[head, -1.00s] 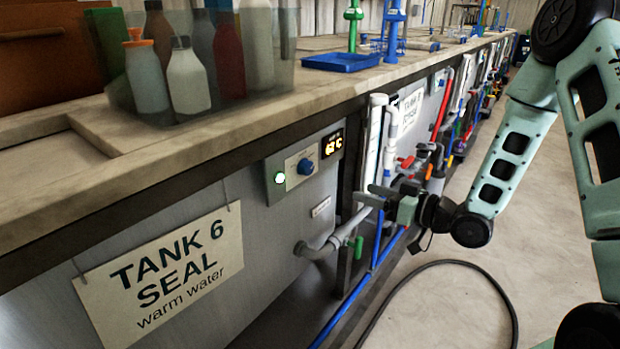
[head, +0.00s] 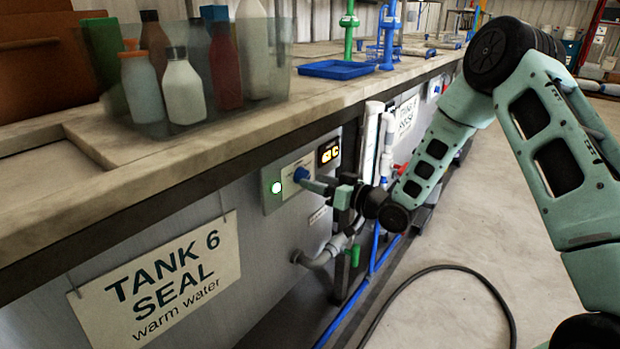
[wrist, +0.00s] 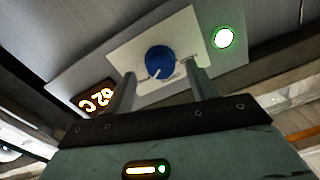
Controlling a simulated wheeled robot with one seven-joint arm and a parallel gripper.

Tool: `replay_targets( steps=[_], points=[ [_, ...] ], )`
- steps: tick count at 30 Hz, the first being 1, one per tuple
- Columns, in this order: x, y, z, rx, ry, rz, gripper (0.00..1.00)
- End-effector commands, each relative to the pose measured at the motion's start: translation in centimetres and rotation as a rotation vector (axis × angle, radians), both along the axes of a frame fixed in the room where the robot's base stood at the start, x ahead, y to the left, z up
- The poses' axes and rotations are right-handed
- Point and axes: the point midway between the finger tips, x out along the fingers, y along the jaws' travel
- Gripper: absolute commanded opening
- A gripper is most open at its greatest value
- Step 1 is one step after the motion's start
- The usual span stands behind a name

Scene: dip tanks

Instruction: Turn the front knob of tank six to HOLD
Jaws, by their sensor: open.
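The front knob (head: 301,174) of tank six is blue and sits on a grey control panel (head: 270,198) below the counter edge. In the wrist view the knob (wrist: 160,62) shows a white pointer line toward its lower left; the plate's lettering is too small to read. My gripper (head: 309,184) is at the panel in the head view. In the wrist view my gripper (wrist: 162,88) is open, its two fingers on either side of the knob's near side, apart from it as far as I can tell. The sign (head: 160,280) reads TANK 6 SEAL warm water.
A lit green lamp (head: 276,187) and an orange digital display (head: 328,152) flank the knob. Grey pipe with a green-handled valve (head: 355,254) is below. A clear bin of bottles (head: 190,85) stands on the counter. A black hose (head: 440,268) lies on the open floor.

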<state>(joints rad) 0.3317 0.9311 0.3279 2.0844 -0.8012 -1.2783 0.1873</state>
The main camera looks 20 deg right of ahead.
Motion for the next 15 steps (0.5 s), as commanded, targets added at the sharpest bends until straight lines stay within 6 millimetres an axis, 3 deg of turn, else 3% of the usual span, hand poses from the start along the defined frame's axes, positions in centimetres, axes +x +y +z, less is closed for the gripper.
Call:
replay_targets(
  steps=[6,15],
  points=[
    [1.8,1.4,0.0,0.0,0.0,0.002,0.57],
    [2.1,1.6,0.0,0.0,0.0,0.0,0.57]
  ],
)
